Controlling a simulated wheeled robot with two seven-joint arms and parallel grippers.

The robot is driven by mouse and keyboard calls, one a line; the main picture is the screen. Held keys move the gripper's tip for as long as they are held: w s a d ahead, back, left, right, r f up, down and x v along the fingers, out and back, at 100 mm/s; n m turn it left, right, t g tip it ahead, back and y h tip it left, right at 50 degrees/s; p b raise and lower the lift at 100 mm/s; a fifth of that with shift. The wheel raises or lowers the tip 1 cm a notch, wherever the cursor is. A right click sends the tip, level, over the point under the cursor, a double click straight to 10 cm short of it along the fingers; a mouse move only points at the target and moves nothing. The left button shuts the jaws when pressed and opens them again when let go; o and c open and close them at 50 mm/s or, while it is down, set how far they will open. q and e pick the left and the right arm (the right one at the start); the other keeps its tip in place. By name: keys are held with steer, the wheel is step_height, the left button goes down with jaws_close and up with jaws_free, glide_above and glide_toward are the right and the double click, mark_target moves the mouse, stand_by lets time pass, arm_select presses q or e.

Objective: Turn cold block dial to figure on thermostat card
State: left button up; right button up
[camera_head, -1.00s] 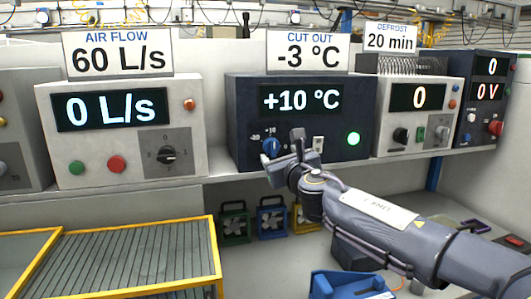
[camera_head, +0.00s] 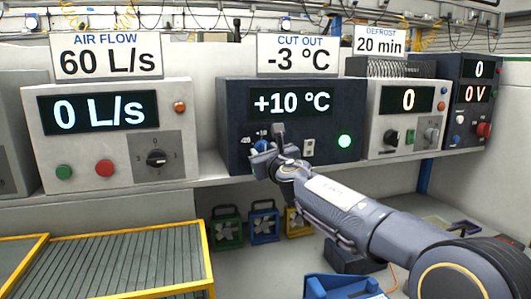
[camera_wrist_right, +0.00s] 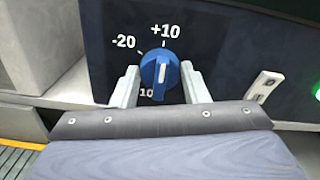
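The cold block (camera_head: 230,110) is a dark blue box whose display (camera_head: 290,102) reads +10 °C. The card above it (camera_head: 298,56) reads CUT OUT -3 °C. In the right wrist view the round blue dial (camera_wrist_right: 160,70) carries a white line on its face, with marks -20, +10 and a partly hidden one ending in 10 at lower left. My right gripper (camera_wrist_right: 160,68) is open, with one finger on each side of the dial; I cannot tell whether they touch it. In the head view my right gripper (camera_head: 268,142) largely hides the dial. My left gripper is out of view.
A green lamp (camera_head: 344,141) and a pale switch (camera_head: 309,146) sit right of the dial. An air flow box (camera_head: 107,180) stands left and a defrost box (camera_head: 380,145) right on the same shelf. A yellow-edged rack (camera_head: 208,262) is at lower left.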

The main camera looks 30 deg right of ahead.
steer(key=shift+c, duration=0.8)
steer(key=shift+m, duration=0.3)
steer(key=shift+f+m+b, duration=0.2)
steer(key=shift+m+b, duration=4.8)
steer(key=shift+m, duration=7.4)
